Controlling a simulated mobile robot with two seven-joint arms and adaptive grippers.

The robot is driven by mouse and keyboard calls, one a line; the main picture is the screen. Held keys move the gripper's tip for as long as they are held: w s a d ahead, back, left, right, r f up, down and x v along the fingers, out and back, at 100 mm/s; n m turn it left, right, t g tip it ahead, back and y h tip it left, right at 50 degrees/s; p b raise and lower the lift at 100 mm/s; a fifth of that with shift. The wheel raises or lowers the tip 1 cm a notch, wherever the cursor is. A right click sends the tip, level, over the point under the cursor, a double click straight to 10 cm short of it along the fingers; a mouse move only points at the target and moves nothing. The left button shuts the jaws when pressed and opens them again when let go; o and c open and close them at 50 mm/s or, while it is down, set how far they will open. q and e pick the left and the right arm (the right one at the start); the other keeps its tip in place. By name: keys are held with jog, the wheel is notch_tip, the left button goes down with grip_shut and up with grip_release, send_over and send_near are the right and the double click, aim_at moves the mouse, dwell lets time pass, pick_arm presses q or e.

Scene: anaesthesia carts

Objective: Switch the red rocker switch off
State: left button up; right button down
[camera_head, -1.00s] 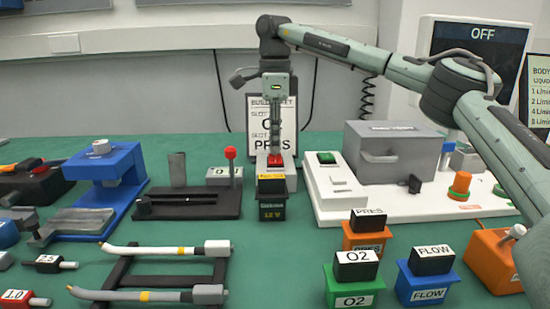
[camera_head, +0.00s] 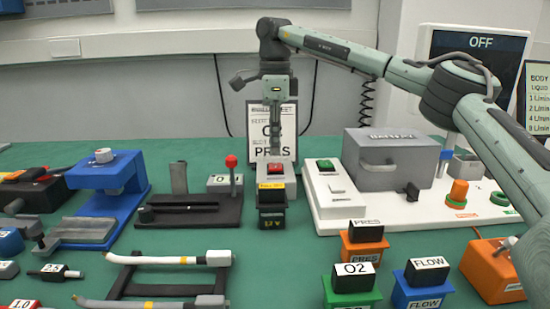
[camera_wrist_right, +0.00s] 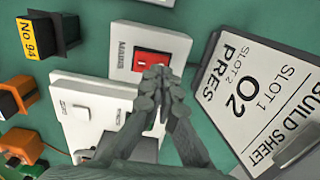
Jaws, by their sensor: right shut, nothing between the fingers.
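The red rocker switch (camera_head: 275,174) sits on top of a white box (camera_head: 290,168) at mid-table in the head view. In the right wrist view the red rocker (camera_wrist_right: 150,64) is set in the white box (camera_wrist_right: 122,38), which is labelled as mains. My right gripper (camera_head: 275,153) points down above the switch, shut and empty. In the wrist view its fingertips (camera_wrist_right: 157,76) overlap the rocker's lower edge; I cannot tell whether they touch it. Which way the rocker is tipped is unclear. My left gripper is out of view.
A build sheet (camera_head: 258,135) stands behind the switch box. A black 12 V block (camera_head: 272,208) is in front. A white console (camera_head: 335,208) with a green switch and grey box is to the right. A lever stand (camera_head: 190,212) is left. The monitor (camera_head: 480,42) reads OFF.

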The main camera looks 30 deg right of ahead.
aim_at(274, 164)
notch_tip(274, 164, up, 2)
jog(key=shift+r+p, duration=0.25)
jog(key=shift+p, duration=0.35)
jog(key=shift+r, duration=1.15)
